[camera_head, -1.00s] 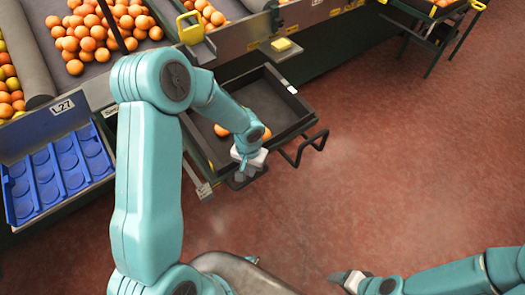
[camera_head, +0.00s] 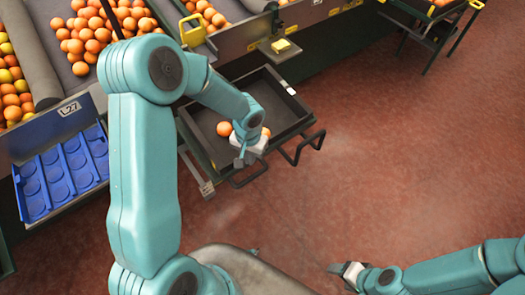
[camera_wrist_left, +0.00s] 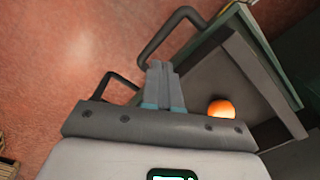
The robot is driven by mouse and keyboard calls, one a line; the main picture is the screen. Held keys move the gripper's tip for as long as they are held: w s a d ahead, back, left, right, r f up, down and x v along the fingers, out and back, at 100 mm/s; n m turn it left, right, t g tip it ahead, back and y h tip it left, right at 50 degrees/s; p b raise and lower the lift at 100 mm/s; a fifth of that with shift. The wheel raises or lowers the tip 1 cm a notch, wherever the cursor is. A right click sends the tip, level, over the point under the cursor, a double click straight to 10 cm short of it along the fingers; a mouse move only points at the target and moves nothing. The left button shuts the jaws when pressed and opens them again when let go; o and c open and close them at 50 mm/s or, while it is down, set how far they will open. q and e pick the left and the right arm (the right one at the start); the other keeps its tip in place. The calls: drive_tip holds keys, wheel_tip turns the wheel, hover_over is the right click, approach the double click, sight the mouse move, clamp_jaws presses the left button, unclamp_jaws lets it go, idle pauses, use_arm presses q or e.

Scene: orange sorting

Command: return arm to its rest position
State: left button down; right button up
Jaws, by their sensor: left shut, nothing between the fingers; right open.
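My left arm reaches over the dark tray (camera_head: 290,104). Its gripper (camera_head: 240,161) is near the tray's front wall, by the front handle. The left wrist view shows its fingers (camera_wrist_left: 161,82) pressed together with nothing between them. An orange (camera_head: 224,128) lies in the tray, and another orange (camera_head: 266,131) is partly hidden by my left wrist. One orange (camera_wrist_left: 221,108) shows in the left wrist view, to the right of the fingers and apart from them. My right gripper (camera_head: 338,272) is open and empty over the red floor at the lower right.
The tray has dark handles (camera_head: 303,149) sticking out at its front. A blue tray with round recesses (camera_head: 62,176) is at the left. Heaps of oranges (camera_head: 100,32) lie on the sorting line behind. The red floor (camera_head: 400,150) at the right is clear.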

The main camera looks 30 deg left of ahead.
use_arm(q)
drive_tip(key=shift+d+f, duration=0.1)
drive_tip(key=s+d+f+h, duration=0.4)
drive_tip(key=s+d+f, duration=0.6)
drive_tip(key=s+d, duration=0.4)
drive_tip(key=shift+s+d+n, duration=0.3)
drive_tip(key=shift+s, duration=0.05)
idle(1.7)
